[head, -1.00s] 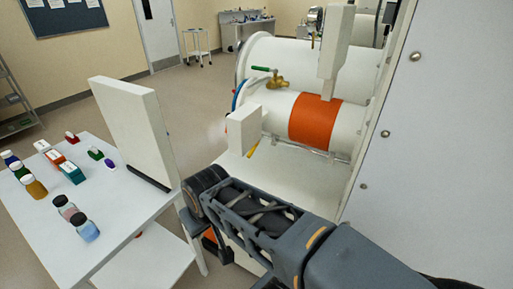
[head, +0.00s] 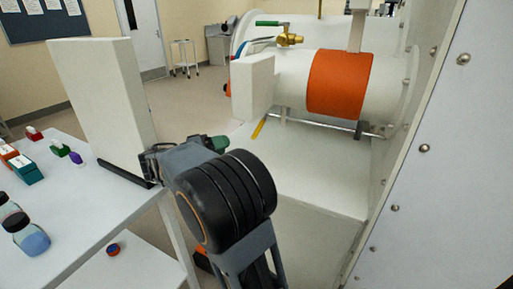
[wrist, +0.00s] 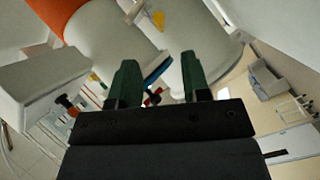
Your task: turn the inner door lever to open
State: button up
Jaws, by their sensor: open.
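My gripper shows in the wrist view as two dark green fingers (wrist: 158,82), apart and with nothing held between them. In the head view its green tip (head: 216,143) is partly hidden behind my wrist, in front of and below the white chamber. A yellow bar (head: 259,128) slants below a white block on the chamber's near end. A green-handled brass valve (head: 288,38) sits on top of the chamber. I cannot tell for sure which part is the inner door lever; the block may hide some of it. My gripper touches none of these.
The white chamber with an orange band (head: 340,84) lies behind a white shelf surface (head: 310,170). The white block (head: 252,88) juts toward me. A glovebox wall (head: 430,170) closes the right side. A table (head: 80,215) with bottles and an upright white panel (head: 105,100) stands left.

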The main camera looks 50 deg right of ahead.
aim_at(257, 129)
jog(key=shift+h, duration=0.3)
jog(key=x, duration=1.3)
jog(key=shift+w+d, duration=0.15)
jog(key=shift+d, duration=0.25)
jog(key=shift+c, duration=0.4)
grip_shut()
